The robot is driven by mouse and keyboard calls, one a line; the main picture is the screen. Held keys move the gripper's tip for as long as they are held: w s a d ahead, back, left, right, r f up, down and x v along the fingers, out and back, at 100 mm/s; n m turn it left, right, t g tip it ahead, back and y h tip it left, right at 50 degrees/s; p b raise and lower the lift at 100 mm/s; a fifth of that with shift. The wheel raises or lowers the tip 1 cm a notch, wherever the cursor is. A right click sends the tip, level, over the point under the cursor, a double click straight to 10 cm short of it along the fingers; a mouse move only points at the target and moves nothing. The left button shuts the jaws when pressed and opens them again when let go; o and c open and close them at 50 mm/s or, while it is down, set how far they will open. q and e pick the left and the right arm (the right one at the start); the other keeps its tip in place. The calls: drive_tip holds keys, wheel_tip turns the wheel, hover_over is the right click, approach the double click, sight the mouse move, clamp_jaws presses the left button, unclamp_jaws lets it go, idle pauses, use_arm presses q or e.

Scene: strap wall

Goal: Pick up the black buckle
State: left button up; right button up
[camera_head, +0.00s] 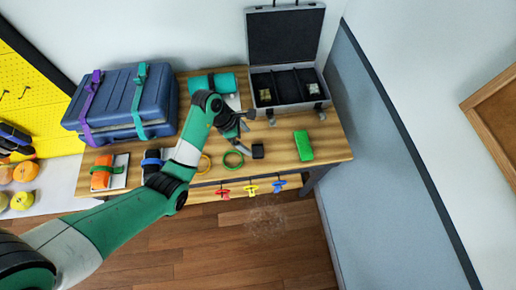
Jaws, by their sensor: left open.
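A small black block-like object (258,151), which looks like the black buckle, lies on the wooden table (328,150) near its front edge. A green ring (233,160) lies just left of it, and a green box (303,146) is to its right. My left gripper (244,121) is open and above the table, up and to the left of the black object, apart from it in the picture. Its jaws look empty. My left arm hides part of the table. My right gripper is not in view.
An open grey case (290,104) stands at the back right with items in its compartments. A blue case (125,103) with purple and teal straps stands at the left. Red (223,193), yellow (251,189) and blue (279,186) pieces hang along the front edge.

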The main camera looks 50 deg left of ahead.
sight(257, 149)
use_arm(q)
drive_tip(key=b+x, duration=0.1)
drive_tip(key=x, duration=0.3)
drive_tip(key=shift+w+f, duration=0.15)
drive_tip(key=b+x, duration=0.1)
drive_tip(key=x, duration=0.2)
drive_tip(key=b+x, duration=0.1)
drive_tip(key=x, duration=0.1)
drive_tip(key=shift+a+f+b, duration=0.2)
drive_tip(key=shift+a+b, duration=0.05)
drive_tip(key=shift+b, duration=0.1)
drive_tip(key=c, duration=1.3)
